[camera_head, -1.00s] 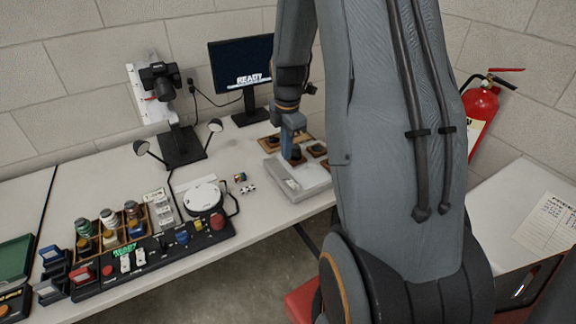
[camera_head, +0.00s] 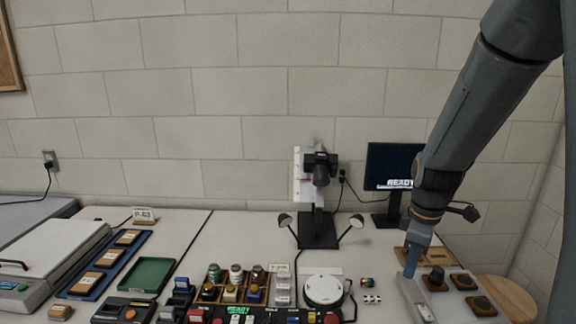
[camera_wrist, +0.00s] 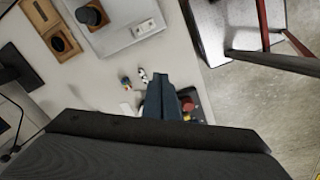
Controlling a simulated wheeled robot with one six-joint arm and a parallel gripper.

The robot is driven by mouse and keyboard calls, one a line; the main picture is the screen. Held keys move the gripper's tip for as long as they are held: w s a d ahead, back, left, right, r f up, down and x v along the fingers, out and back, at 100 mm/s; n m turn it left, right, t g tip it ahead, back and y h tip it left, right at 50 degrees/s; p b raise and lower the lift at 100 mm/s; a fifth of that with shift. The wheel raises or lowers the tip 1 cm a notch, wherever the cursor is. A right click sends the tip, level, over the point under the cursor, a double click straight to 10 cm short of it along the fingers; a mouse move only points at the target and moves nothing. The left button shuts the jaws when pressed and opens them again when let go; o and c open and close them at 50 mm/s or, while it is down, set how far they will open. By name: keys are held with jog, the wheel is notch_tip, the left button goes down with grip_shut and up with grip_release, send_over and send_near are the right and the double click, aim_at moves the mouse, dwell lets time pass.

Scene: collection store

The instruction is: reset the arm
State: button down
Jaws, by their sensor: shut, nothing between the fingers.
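My arm reaches down from the upper right in the head view. How high the tips are above the bench I cannot tell exactly.
A monitor (camera_head: 392,165) and a camera stand (camera_head: 318,228) are behind and left of my gripper. Wooden blocks with dark tops (camera_head: 464,281) lie to its right. A white round device (camera_head: 323,288), bottle rack (camera_head: 233,287) and green tray (camera_head: 148,274) are farther left.

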jog(key=s+a+m, duration=1)
jog(key=s+m, duration=0.1)
jog(key=shift+s+a+r, duration=0.15)
jog(key=shift+s+a, duration=0.1)
jog(key=shift+s, duration=0.1)
